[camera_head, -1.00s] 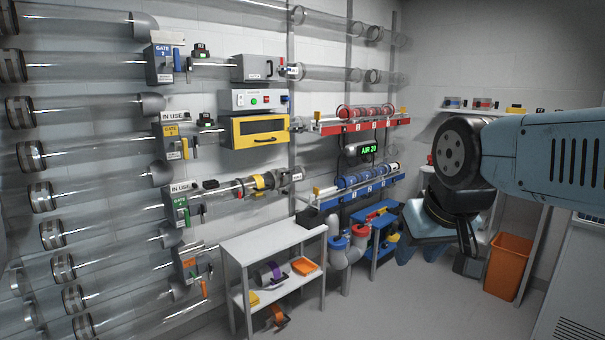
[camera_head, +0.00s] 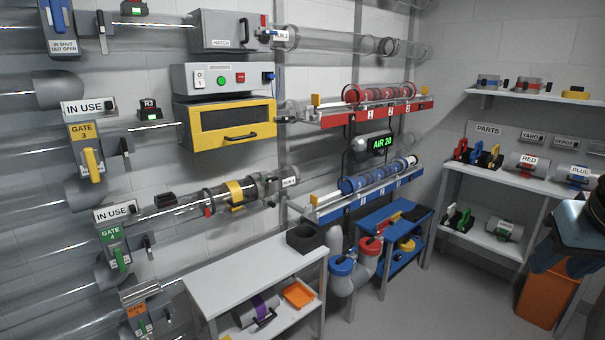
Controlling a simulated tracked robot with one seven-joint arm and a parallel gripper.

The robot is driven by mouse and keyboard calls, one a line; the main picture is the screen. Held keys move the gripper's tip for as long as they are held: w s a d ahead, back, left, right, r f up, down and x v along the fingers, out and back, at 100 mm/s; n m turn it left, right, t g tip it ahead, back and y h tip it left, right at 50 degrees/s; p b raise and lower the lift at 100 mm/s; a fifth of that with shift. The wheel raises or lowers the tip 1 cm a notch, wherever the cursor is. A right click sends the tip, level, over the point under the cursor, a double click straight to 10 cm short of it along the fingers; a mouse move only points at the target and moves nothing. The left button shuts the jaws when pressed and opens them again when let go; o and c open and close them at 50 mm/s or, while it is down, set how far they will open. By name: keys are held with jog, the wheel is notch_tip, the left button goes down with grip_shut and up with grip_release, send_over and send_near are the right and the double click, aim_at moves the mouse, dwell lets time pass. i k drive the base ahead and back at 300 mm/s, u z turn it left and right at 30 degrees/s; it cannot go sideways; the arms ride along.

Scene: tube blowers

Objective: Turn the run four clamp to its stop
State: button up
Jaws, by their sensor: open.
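The run four clear tube (camera_head: 180,213) runs right from the green gate 4 unit (camera_head: 113,248) to a labelled end at the wall post. Along it sit a dark ring with a red piece (camera_head: 207,203), a yellow band (camera_head: 235,192) and a grey end fitting (camera_head: 287,182) with a small label too blurred to read fully. Which of these is the clamp, and how far it is turned, I cannot tell. Part of my arm shows at the right edge, far from the tube. My gripper's fingertips are not in view.
A white bench (camera_head: 235,270) stands below the tube with a dark hollow block (camera_head: 305,238) on it. A yellow-fronted cabinet (camera_head: 230,125) hangs above. Red (camera_head: 375,112) and blue (camera_head: 365,190) racks are right of the tube. An orange bin (camera_head: 548,300) stands by my arm; floor between is clear.

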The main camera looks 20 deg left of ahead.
aim_at(270, 179)
jog(key=u, duration=0.2)
jog(key=i, duration=0.9)
jog(key=u, duration=0.45)
jog(key=k, duration=0.85)
jog(key=u, duration=0.25)
jog(key=i, duration=0.85)
jog(key=z, duration=0.15)
